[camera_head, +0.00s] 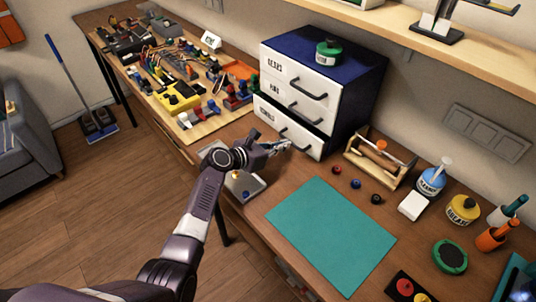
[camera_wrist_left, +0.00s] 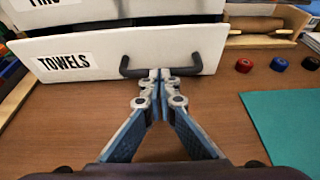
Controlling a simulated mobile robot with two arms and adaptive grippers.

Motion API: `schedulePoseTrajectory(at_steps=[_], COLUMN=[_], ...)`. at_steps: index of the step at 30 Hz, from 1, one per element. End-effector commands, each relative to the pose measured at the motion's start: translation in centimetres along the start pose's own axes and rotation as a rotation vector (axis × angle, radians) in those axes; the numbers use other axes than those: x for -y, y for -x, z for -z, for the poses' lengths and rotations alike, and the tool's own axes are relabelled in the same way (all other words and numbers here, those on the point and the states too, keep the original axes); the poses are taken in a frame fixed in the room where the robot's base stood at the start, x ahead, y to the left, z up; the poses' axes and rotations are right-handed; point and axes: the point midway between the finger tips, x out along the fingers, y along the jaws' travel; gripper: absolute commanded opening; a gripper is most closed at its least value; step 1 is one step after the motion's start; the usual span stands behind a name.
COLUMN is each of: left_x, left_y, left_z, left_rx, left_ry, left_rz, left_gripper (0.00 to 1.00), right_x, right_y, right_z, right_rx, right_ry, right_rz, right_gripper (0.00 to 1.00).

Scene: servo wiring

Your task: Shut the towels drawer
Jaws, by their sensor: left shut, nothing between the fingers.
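The towels drawer (camera_head: 308,144) is the lowest of three in a blue cabinet (camera_head: 352,82) with white fronts. Its front stands out from the drawers above, with a dark gap over its top edge, so it is partly open. In the left wrist view the drawer front (camera_wrist_left: 105,50) fills the top, with its TOWELS label and a dark bar handle (camera_wrist_left: 172,58). My left gripper (camera_head: 288,145) is shut and empty, its fingertips (camera_wrist_left: 160,74) in front of the drawer at the handle. I cannot tell whether they touch it. My right gripper is not in view.
A board with wiring parts (camera_head: 188,122) lies left of the cabinet. A wooden holder (camera_head: 372,168) and small coloured spools (camera_head: 355,184) stand to its right. A green mat (camera_head: 330,232) lies in front. A green tape roll (camera_head: 328,50) sits on the cabinet.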

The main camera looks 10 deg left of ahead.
Motion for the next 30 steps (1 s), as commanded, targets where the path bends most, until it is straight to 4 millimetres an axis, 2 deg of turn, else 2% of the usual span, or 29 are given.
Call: schedulePoseTrajectory(at_steps=[3,9,30], left_x=[0.0,0.0,0.3], left_y=[-1.8,-3.1,-3.3], left_z=[-0.5,-1.1,-1.1], left_rx=[0.0,-0.001,-0.001], left_ry=[0.001,0.0,0.003], left_rz=[0.001,0.0,0.001], left_gripper=[0.0,0.0,0.0], right_x=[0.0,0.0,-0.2], right_y=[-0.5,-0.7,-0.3], right_z=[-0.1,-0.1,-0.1], right_rx=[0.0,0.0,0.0], right_ry=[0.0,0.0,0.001], right_rz=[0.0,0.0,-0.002], right_gripper=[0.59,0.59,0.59])
